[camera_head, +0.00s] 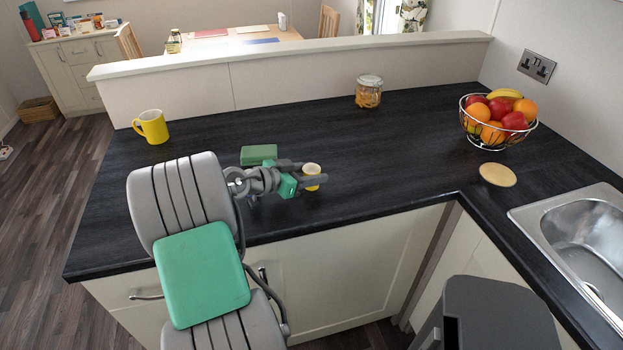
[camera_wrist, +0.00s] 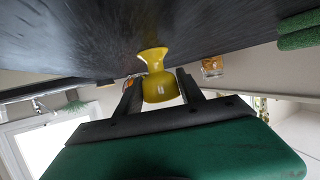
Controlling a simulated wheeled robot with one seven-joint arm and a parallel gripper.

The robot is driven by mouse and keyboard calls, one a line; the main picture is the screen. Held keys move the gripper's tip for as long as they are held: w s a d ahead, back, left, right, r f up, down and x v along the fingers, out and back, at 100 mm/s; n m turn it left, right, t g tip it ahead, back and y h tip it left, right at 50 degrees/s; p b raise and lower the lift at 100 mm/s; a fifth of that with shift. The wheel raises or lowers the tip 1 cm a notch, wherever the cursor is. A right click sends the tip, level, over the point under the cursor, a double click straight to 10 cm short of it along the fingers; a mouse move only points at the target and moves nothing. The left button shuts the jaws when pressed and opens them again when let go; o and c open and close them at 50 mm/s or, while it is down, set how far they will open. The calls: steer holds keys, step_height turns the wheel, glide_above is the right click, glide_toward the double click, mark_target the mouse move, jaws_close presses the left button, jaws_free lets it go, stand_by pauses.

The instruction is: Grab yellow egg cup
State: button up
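The yellow egg cup (camera_head: 311,171) stands upright on the dark worktop near its front edge, with a pale inside showing at the top. In the wrist view the egg cup (camera_wrist: 160,86) appears inverted, its bowl between the two dark fingers. My gripper (camera_head: 315,180) reaches in from the left at low height, one finger on each side of the cup. In the wrist view my gripper (camera_wrist: 161,82) looks open, with a narrow gap at the right finger. The left finger is very close to the cup; contact there is unclear.
A green block-like item (camera_head: 259,155) lies just behind my gripper. A yellow mug (camera_head: 151,127) stands at the back left, a lidded jar (camera_head: 369,92) at the back. A fruit basket (camera_head: 497,120), round tan disc (camera_head: 497,175) and sink (camera_head: 580,240) are at right. The worktop right of the cup is clear.

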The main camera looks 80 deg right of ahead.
steer(key=c, duration=0.9)
